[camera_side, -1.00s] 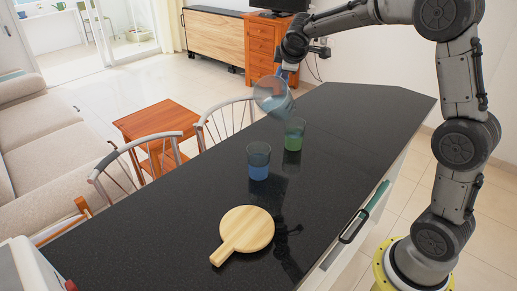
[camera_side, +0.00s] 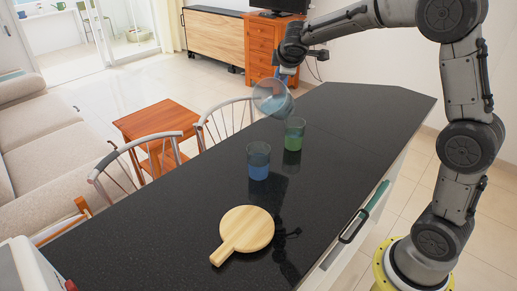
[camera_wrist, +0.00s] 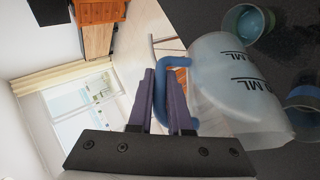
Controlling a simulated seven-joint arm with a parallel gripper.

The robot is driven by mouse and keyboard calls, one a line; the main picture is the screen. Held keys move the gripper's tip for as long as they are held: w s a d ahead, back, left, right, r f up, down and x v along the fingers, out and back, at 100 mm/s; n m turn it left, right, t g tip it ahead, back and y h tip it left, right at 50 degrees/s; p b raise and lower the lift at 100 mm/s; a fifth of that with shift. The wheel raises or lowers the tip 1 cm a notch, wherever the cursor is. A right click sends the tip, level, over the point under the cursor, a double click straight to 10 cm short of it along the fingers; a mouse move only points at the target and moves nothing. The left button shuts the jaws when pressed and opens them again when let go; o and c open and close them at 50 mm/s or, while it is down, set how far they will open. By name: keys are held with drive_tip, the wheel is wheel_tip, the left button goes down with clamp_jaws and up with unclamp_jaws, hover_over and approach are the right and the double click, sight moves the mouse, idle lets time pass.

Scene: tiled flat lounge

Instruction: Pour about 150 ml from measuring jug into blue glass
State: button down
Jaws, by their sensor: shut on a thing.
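The measuring jug (camera_side: 272,97), clear with a bluish lower part, hangs tilted in the air over the far part of the dark counter. My gripper (camera_side: 287,73) is shut on its blue handle (camera_wrist: 161,97); the purple fingers (camera_wrist: 160,103) show either side of the handle in the wrist view. The blue glass (camera_side: 258,162) stands upright on the counter, nearer the side camera than the jug and apart from it. Printed "ML" marks show on the jug (camera_wrist: 232,88) in the wrist view. I cannot tell how much the glass holds.
A green glass (camera_side: 294,134) stands upright on the counter (camera_side: 345,115), close below and right of the jug. A round wooden board (camera_side: 246,228) lies at the near end. Chairs (camera_side: 140,165) stand along the far side. The counter between board and glasses is clear.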

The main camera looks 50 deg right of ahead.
drive_tip(key=shift+s+a+r+n+t+h+p, duration=0.15)
drive_tip(key=shift+a+r+n+t+h+p, duration=0.1)
drive_tip(key=shift+a+h, duration=0.3)
drive_tip(key=shift+s+a+r+n+t+h+p, duration=0.15)
drive_tip(key=shift+a+t+h, duration=0.1)
drive_tip(key=shift+a+h, duration=0.25)
idle(4.4)
drive_tip(key=shift+d, duration=0.15)
drive_tip(key=shift+w+d+f+m+g+y, duration=0.2)
drive_tip(key=shift+d+m+g+y, duration=0.1)
drive_tip(key=shift+d+y, duration=0.3)
drive_tip(key=shift+w+d+f+y, duration=0.15)
drive_tip(key=shift+d+y, duration=0.25)
drive_tip(key=shift+y, duration=0.15)
drive_tip(key=shift+d+f+g, duration=0.1)
drive_tip(key=shift+g, duration=0.2)
